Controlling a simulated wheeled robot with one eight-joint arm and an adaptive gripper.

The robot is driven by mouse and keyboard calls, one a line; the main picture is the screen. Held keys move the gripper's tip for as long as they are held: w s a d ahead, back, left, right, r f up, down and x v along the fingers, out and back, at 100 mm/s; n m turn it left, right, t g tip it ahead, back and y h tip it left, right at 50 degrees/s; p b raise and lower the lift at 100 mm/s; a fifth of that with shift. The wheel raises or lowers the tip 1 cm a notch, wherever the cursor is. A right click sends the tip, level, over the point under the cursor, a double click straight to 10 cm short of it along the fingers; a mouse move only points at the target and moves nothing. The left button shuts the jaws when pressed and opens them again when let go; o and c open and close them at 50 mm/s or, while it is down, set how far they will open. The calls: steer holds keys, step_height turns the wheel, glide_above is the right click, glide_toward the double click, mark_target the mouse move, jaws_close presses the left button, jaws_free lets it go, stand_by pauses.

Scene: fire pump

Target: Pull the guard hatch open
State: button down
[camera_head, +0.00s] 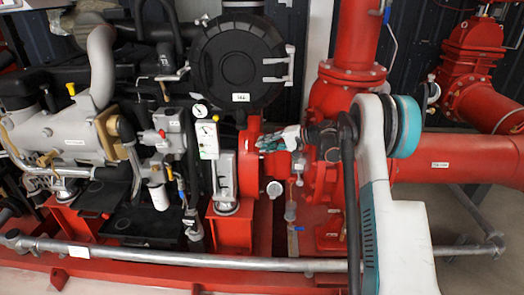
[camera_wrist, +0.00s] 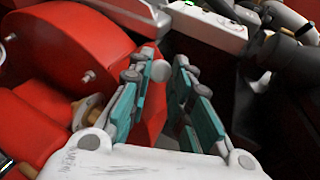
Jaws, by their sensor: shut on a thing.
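The red guard (camera_head: 252,178) stands between the engine and the pump, low in the middle of the head view. In the wrist view a large curved red cover (camera_wrist: 75,45) with bolts fills the upper left. A small round grey knob (camera_wrist: 160,71) shows between my fingertips, in front of a red surface taken to be the guard hatch (camera_wrist: 152,108). My gripper (camera_head: 264,144) reaches in from the right at the top of the red guard. Its teal-padded fingers are shut on the knob, one on each side. The hatch's edges and hinge are largely hidden, so its opening cannot be told.
A grey engine (camera_head: 60,135) and a round black housing (camera_head: 240,62) stand left and above. A white-faced gauge box (camera_head: 207,138) is close left of my gripper. Red pump pipes (camera_head: 455,158) lie to the right. A grey rail (camera_head: 200,259) crosses the front.

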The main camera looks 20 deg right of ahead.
steer(key=shift+d+f+n+g+y+b, duration=0.3)
steer(key=shift+d+n+g+y, duration=0.35)
steer(key=shift+y, duration=0.3)
steer(key=shift+d+f+n+g+y+b, duration=0.25)
steer(key=shift+d+n+g+y, duration=0.25)
steer(key=shift+d+y, duration=0.35)
steer(key=c, duration=1.4)
jaws_free()
steer(key=shift+c, duration=0.2)
steer(key=shift+a, duration=0.1)
steer(key=shift+r, duration=0.1)
steer(key=v, duration=1.2)
